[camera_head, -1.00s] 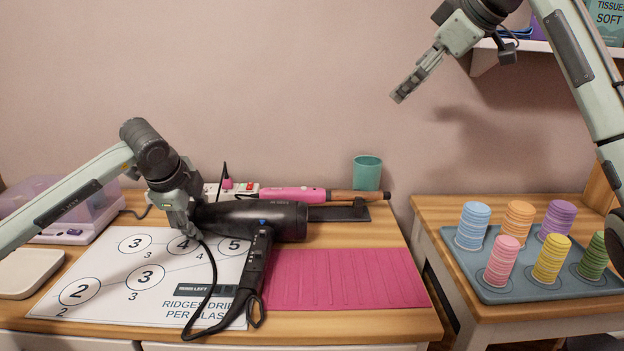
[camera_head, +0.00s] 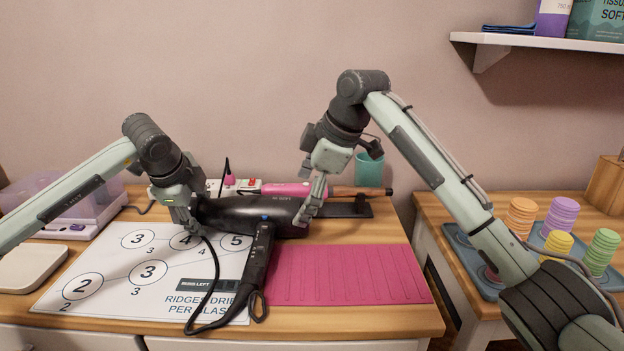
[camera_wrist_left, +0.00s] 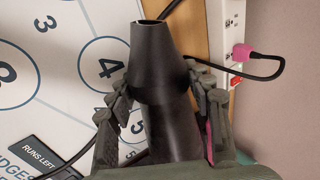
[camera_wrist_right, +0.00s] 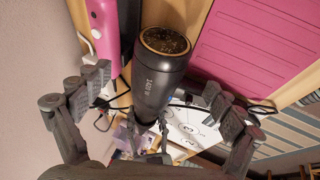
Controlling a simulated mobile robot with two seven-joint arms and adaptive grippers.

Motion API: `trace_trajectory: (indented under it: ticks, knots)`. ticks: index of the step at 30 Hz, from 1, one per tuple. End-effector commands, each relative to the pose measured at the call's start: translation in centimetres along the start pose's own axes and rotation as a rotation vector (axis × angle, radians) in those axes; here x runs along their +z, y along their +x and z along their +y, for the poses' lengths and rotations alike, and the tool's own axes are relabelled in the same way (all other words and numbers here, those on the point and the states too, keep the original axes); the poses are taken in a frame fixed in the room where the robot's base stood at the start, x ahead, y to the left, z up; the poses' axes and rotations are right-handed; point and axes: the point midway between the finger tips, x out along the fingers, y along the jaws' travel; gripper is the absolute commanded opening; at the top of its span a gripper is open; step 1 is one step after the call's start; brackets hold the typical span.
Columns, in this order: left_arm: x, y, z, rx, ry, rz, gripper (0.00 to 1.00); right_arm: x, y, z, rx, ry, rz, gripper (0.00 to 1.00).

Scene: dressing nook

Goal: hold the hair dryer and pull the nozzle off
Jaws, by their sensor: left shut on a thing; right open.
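The black hair dryer (camera_head: 250,214) lies across the table at the back, its handle (camera_head: 258,262) pointing to the front. My left gripper (camera_head: 188,220) is shut at its left end. In the left wrist view its fingers (camera_wrist_left: 158,82) flank the tapered black nozzle (camera_wrist_left: 158,55) near the seam with the barrel (camera_wrist_left: 172,130). My right gripper (camera_head: 308,206) is open at the dryer's right end. In the right wrist view its fingers (camera_wrist_right: 160,92) stand apart on both sides of the barrel (camera_wrist_right: 156,85), whose round rear grille (camera_wrist_right: 165,40) faces up in the picture.
A pink styling tool (camera_head: 292,190), a power strip (camera_head: 248,184) and a teal cup (camera_head: 369,170) stand behind the dryer. A pink ridged mat (camera_head: 350,275) and a white printed sheet (camera_head: 110,285) lie in front. The dryer's black cord (camera_head: 200,318) loops over the sheet.

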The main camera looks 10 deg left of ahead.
Motion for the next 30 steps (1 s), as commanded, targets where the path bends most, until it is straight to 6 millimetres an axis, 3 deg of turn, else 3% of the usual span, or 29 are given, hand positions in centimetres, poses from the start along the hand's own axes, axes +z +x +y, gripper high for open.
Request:
trace_trajectory:
  ticks: [3,9,15,23,30]
  knots:
    - [0.0,0.0,0.0,-0.001,0.0,0.001,0.23,0.1,2.5,-0.1,-0.004,0.003,0.0,0.94]
    - [0.0,0.0,0.0,0.0,0.0,0.001,0.23,0.0,5.4,-0.1,-0.003,0.003,0.0,0.94]
    - [0.0,0.0,0.0,0.0,0.0,0.001,0.23,0.1,6.7,0.0,0.0,0.002,-0.001,0.94]
    - [0.0,0.0,0.0,0.0,0.0,0.001,0.23,0.1,6.8,0.0,0.001,0.001,-0.001,0.94]
    - [0.0,0.0,0.0,0.0,0.001,0.001,0.23,0.1,6.8,0.0,0.0,0.002,-0.001,0.67]
